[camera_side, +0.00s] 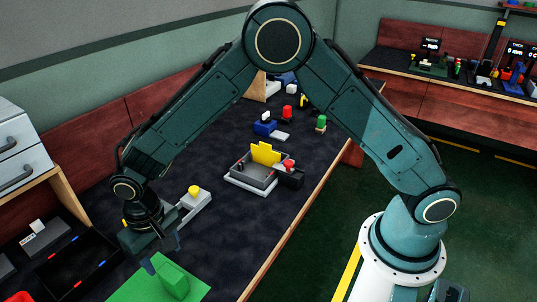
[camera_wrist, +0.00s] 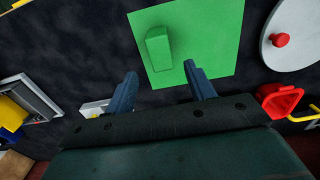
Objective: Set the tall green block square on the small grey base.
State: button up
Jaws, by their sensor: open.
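The green block (camera_side: 174,281) stands on a flat green mat (camera_side: 130,290) at the bottom of the side view. In the wrist view the block (camera_wrist: 158,48) is at the top centre, on the green mat (camera_wrist: 215,40). My gripper (camera_side: 163,255) is just above and behind the block in the side view. In the wrist view my gripper (camera_wrist: 161,84) has its two blue fingers wide apart, with nothing between them; the block lies beyond the fingertips. I cannot surely pick out the small grey base in either view.
A pale grey unit with a yellow knob (camera_side: 194,191) sits beside my wrist. A black tray (camera_side: 52,277) is to the left. A grey box (camera_side: 240,178) with a yellow panel stands mid-table. A grey disc with a red knob (camera_wrist: 281,40) lies right of the mat.

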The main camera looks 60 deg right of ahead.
jog(key=shift+d+r, duration=0.25)
jog(key=shift+r, duration=0.25)
jog(key=s+d+r+t, duration=0.1)
jog(key=s+d+r, duration=0.2)
jog(key=d+r, duration=0.6)
jog(key=s+d+r+t, duration=0.2)
jog(key=s+d+r, duration=0.3)
jog(key=r, duration=0.5)
jog(key=s+d+r+t, duration=0.1)
jog(key=s+d+r, duration=0.1)
jog(key=s+d, duration=0.4)
jog(key=s+d+r+t, duration=0.1)
jog(key=s+d+r, duration=0.1)
jog(key=s+d, duration=0.4)
jog(key=s, duration=0.4)
jog(key=shift+r+t, duration=0.3)
jog(key=shift+r, duration=0.05)
jog(key=o, duration=0.6)
jog(key=shift+s, duration=0.1)
